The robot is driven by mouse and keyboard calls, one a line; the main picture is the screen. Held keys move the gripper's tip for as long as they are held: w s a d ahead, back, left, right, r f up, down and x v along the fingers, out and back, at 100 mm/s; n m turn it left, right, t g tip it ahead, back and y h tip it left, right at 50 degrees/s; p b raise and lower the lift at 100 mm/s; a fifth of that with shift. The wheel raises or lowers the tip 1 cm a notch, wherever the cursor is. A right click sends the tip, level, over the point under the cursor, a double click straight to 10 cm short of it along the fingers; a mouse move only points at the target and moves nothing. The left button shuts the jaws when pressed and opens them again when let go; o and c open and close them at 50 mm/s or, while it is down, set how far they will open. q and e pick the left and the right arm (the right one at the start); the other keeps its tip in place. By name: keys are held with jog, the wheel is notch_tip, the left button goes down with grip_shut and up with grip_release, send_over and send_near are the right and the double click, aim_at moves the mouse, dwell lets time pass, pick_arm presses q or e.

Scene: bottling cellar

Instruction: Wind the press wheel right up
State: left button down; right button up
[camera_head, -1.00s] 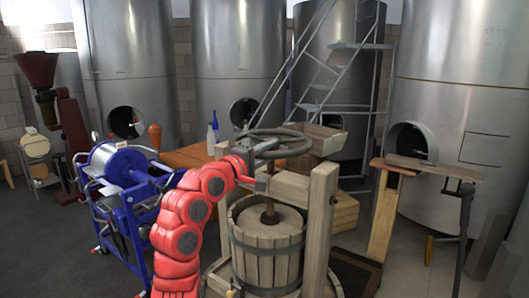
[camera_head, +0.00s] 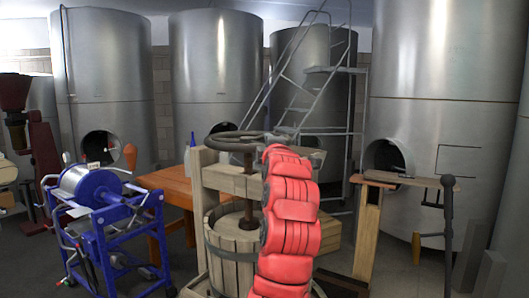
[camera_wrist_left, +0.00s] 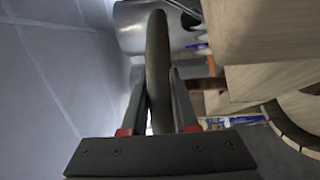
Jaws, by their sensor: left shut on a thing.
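The press wheel (camera_head: 222,146) is a dark round handwheel on top of the wooden press, above its crossbeam (camera_head: 225,181). A brown screw (camera_head: 248,207) runs down from the beam into the slatted basket (camera_head: 230,250). My red left arm stands in front of the press and covers its right side and part of the wheel's right side. My left gripper (camera_wrist_left: 158,78) shows in the left wrist view, its two fingers closed on either side of the wheel's dark rim. In the head view this gripper is hidden behind the arm. My right gripper is in neither view.
A blue wheeled machine (camera_head: 104,215) stands at the left, beside an orange-brown table (camera_head: 170,184). A wooden stand (camera_head: 368,232) is at the right. Large steel tanks (camera_head: 445,90) and a metal stair (camera_head: 300,95) fill the back. Some floor is free at the right.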

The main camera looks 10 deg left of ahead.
pick_arm(q)
jog(key=shift+w+d+n+y, duration=0.15)
jog(key=shift+n+y, duration=0.15)
jog(key=c, duration=1.1)
grip_release()
jog(key=o, duration=0.4)
jog(key=shift+w+f, duration=0.1)
jog(key=shift+w, duration=0.05)
jog(key=shift+s+d+f+b, duration=0.1)
jog(key=shift+s+d+b, duration=0.1)
jog(key=shift+s+b, duration=0.25)
jog(key=b+v, duration=0.4)
jog(key=v, duration=1.2)
jog(key=shift+s+d, duration=0.2)
jog(key=shift+s, duration=0.1)
